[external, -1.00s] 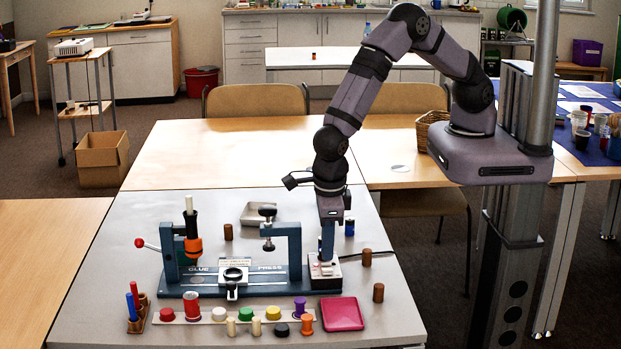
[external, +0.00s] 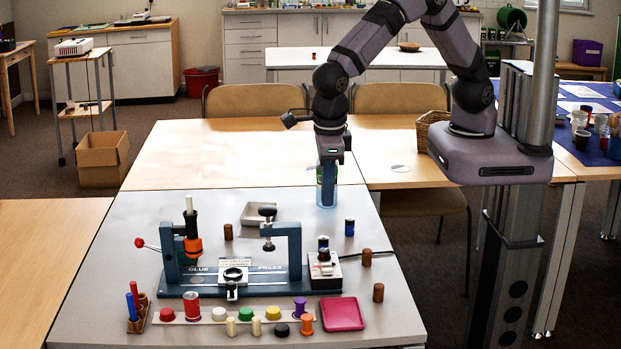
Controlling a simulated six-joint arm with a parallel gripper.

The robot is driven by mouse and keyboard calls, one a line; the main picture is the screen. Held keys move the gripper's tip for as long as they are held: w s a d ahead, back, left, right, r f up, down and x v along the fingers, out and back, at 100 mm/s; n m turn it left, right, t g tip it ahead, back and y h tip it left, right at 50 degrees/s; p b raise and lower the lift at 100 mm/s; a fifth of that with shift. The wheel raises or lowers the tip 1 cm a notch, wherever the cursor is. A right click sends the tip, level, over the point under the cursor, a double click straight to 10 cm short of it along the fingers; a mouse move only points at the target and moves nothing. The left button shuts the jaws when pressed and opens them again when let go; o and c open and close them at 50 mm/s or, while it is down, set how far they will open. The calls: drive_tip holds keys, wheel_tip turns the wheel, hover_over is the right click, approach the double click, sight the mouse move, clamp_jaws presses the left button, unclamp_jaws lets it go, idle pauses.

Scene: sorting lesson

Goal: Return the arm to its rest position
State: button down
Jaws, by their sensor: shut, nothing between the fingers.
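My gripper (external: 327,203) is above the grey table (external: 130,238), fingers pointing down. It is shut and empty. The top of the arm runs out of the picture.
A blue glue press (external: 180,285) and a white control box (external: 326,283) stand below the gripper. Coloured caps and pegs line the front by a pink tray (external: 342,314). Brown corks (external: 378,292) and a dark blue cylinder (external: 349,227) stand at right. The wooden table (external: 225,155) behind is clear.

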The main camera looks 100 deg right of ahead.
idle(0.5)
drive_tip(key=s+d+f+m, duration=0.1)
drive_tip(key=s+f+m, duration=0.15)
drive_tip(key=m, duration=0.65)
drive_tip(key=s+d+f+m+g, duration=0.15)
drive_tip(key=s+m, duration=0.25)
drive_tip(key=m, duration=0.5)
drive_tip(key=s+d+f+m, duration=0.1)
drive_tip(key=s+d+m, duration=0.15)
drive_tip(key=m, duration=0.65)
drive_tip(key=s+d+r+m+y, duration=0.1)
drive_tip(key=s+d+r+m, duration=0.2)
drive_tip(key=s+d+m, duration=0.45)
drive_tip(key=d+r+m+t, duration=0.1)
drive_tip(key=d+r, duration=0.2)
drive_tip(key=d, duration=0.3)
drive_tip(key=shift+w+r+y, duration=0.3)
drive_tip(key=shift+w, duration=0.1)
drive_tip(key=shift+m+t, duration=0.25)
